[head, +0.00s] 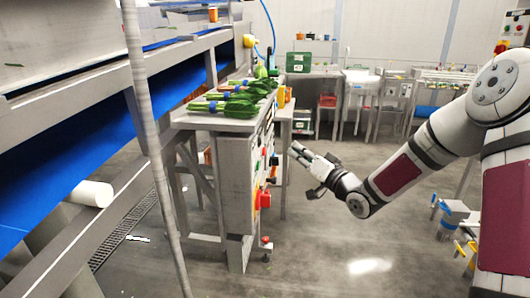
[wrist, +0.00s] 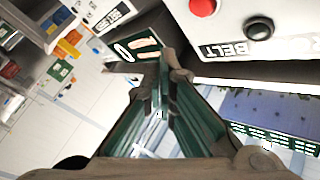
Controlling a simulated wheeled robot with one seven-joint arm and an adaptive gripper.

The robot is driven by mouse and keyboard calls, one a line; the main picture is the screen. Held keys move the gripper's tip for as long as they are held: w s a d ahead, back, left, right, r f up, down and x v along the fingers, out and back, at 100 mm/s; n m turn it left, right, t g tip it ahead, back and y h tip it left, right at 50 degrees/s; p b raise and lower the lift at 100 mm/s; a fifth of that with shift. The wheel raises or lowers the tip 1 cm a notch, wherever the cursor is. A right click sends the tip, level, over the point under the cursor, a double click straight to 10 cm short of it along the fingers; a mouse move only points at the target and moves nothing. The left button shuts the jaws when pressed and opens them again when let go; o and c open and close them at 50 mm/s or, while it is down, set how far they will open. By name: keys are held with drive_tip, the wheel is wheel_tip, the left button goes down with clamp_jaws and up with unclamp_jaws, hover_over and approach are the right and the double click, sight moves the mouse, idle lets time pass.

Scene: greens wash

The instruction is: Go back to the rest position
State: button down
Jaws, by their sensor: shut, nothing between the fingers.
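My gripper (head: 298,149) is in the middle of the head view at the end of my outstretched arm. It points left towards the side of a grey machine stand (head: 239,185) with buttons and switches. A small gap shows between the gripper and the stand. In the wrist view my gripper (wrist: 165,75) has its fingers closed together at the tips, with nothing between them. Just beyond the fingertips in the wrist view is a light panel with a red button (wrist: 203,6), a black button (wrist: 260,28) and a "BELT" label (wrist: 226,50).
Bunches of leafy greens (head: 240,104) lie on top of the stand. A blue conveyor belt (head: 70,130) runs along the left. A green crate (head: 298,62) and tables stand at the back. Blue and yellow objects (head: 453,213) are low on the right. Open floor (head: 350,245) lies below my arm.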

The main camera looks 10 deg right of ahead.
drive_tip(key=s+d+r+n+g+h, duration=0.15)
drive_tip(key=s+g+h, duration=0.4)
drive_tip(key=s, duration=0.65)
drive_tip(key=s+d+r+g+h, duration=0.15)
drive_tip(key=s+g+h, duration=0.4)
drive_tip(key=s, duration=0.65)
drive_tip(key=s+a+f+g+y, duration=0.1)
drive_tip(key=s+a+g, duration=0.15)
drive_tip(key=s, duration=1.15)
drive_tip(key=s+a+f+g+y, duration=0.1)
drive_tip(key=s+a+g, duration=0.15)
drive_tip(key=s, duration=1.15)
wheel_tip(320, 180, up, 21)
drive_tip(key=t+p, duration=0.2)
drive_tip(key=p, duration=1.6)
drive_tip(key=shift+d+t+p, duration=0.15)
drive_tip(key=shift+t+p, duration=0.25)
drive_tip(key=c, duration=2.3)
unclamp_jaws()
drive_tip(key=shift+w+f+n, duration=0.1)
drive_tip(key=shift+f+n, duration=0.05)
drive_tip(key=shift+n, duration=0.1)
